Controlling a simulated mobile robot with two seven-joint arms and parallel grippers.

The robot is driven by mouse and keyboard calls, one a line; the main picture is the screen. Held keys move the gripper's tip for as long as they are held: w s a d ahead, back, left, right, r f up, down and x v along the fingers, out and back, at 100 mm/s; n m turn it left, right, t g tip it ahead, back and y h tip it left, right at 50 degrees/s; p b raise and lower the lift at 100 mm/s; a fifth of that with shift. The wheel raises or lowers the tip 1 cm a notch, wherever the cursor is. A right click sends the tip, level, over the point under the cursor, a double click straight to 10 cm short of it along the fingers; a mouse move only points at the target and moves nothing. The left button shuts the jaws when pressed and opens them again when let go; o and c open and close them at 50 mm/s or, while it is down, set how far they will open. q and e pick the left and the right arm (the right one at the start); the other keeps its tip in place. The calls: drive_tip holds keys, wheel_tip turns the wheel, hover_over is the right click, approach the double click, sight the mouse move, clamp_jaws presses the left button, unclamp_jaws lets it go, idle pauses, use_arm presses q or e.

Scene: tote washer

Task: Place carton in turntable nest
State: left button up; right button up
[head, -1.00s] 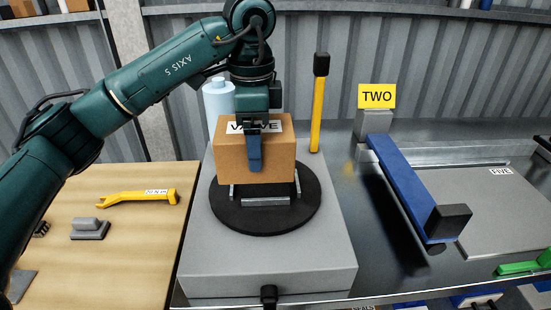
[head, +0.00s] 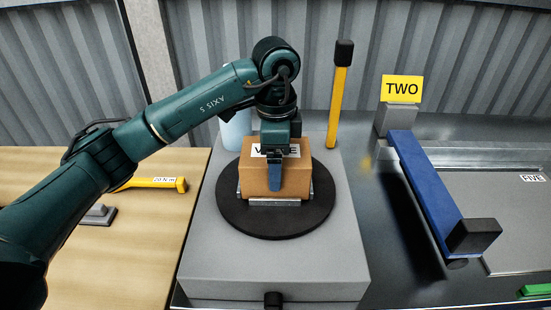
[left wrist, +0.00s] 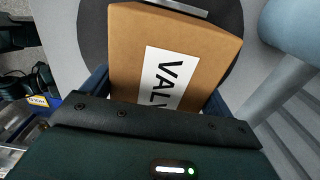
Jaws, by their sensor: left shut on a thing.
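The brown carton (head: 254,184) with a white "VALVE" label sits low at the metal nest (head: 272,201) on the black round turntable (head: 240,216). The nest's front bar shows just below the carton's front face; I cannot tell whether the carton's base is fully seated. My left gripper (head: 275,180) is shut on the carton from above, one blue finger down its front face. In the left wrist view the carton (left wrist: 200,45) fills the space between the blue fingers. The far finger and the back of the nest are hidden. My right gripper is not in view.
The turntable stands on a grey box (head: 240,265). A yellow upright lever (head: 338,105) and a pale blue bottle (head: 236,136) stand behind it. To the right are a yellow "TWO" sign (head: 401,89) and a blue bar (head: 428,185).

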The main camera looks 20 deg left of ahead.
use_arm(q)
drive_tip(key=shift+f, duration=0.2)
drive_tip(key=shift+f, duration=0.2)
drive_tip(key=o, duration=1.1)
wheel_tip(320, 180, up, 12)
drive_tip(key=shift+r, duration=0.2)
